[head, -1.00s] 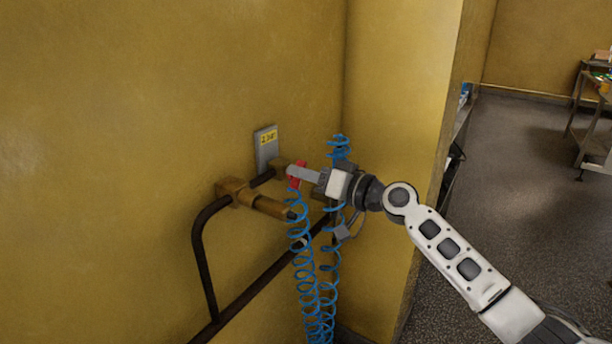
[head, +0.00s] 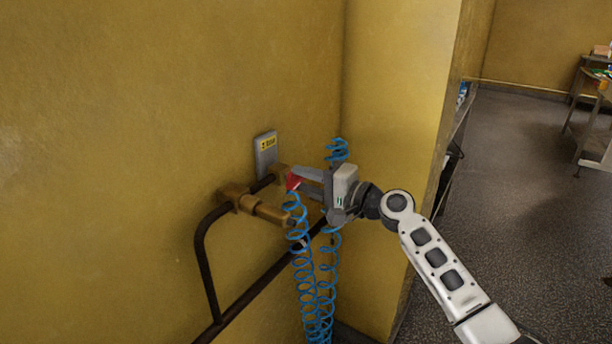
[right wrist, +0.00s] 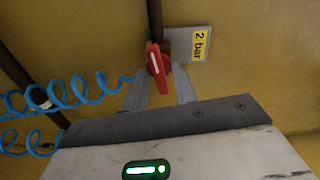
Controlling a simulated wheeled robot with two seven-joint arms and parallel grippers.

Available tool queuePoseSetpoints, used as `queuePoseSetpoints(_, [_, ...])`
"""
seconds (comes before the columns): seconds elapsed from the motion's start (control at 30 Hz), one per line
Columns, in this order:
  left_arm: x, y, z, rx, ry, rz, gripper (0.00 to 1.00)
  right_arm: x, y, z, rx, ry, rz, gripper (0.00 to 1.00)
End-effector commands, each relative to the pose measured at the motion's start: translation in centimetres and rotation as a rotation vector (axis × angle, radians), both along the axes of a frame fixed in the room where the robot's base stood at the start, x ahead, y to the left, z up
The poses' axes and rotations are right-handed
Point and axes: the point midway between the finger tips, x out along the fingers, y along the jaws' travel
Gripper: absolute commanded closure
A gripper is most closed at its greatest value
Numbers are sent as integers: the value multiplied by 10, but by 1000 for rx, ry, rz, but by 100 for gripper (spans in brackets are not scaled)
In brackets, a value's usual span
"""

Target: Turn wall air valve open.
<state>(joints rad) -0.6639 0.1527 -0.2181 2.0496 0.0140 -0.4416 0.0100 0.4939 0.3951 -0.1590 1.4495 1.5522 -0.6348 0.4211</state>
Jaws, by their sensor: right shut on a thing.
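The wall air valve has a red handle (head: 293,182), and a brass fitting (head: 262,206) stands beside it on a dark pipe on the yellow wall. In the right wrist view the red handle (right wrist: 158,62) lies between the two fingers, at their tips. My right gripper (head: 298,182) is shut on the red handle, reaching in from the right. The fingers hide part of the handle and valve body in the head view. My left gripper is not in view.
A grey plate with a yellow label (head: 266,153) is behind the valve; the label reads "2 bar" in the wrist view (right wrist: 200,45). Blue coiled hoses (head: 308,285) hang just below the gripper. A yellow wall corner (head: 395,130) stands close to the right.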

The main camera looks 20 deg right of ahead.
Motion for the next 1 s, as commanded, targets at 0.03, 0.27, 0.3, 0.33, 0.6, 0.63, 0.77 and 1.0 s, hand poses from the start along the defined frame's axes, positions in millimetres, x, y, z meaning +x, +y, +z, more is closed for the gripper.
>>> queuePoseSetpoints(0.03, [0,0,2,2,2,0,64,0,0,1,24,18,-1,95])
queuePoseSetpoints(0.27, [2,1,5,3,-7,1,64,0,-1,0,93,72,-2,95])
queuePoseSetpoints(0.3, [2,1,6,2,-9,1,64,0,-1,0,102,78,-2,95])
queuePoseSetpoints(0.33, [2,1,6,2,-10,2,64,0,-1,0,106,81,-2,95])
queuePoseSetpoints(0.6, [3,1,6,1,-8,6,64,0,-1,-1,122,94,-2,95])
queuePoseSetpoints(0.63, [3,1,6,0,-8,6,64,0,-1,-1,122,94,-2,95])
queuePoseSetpoints(0.77, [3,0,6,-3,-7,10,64,0,-1,-1,121,93,-2,95])
queuePoseSetpoints(1.0, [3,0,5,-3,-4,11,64,0,-1,-1,119,93,-2,67])
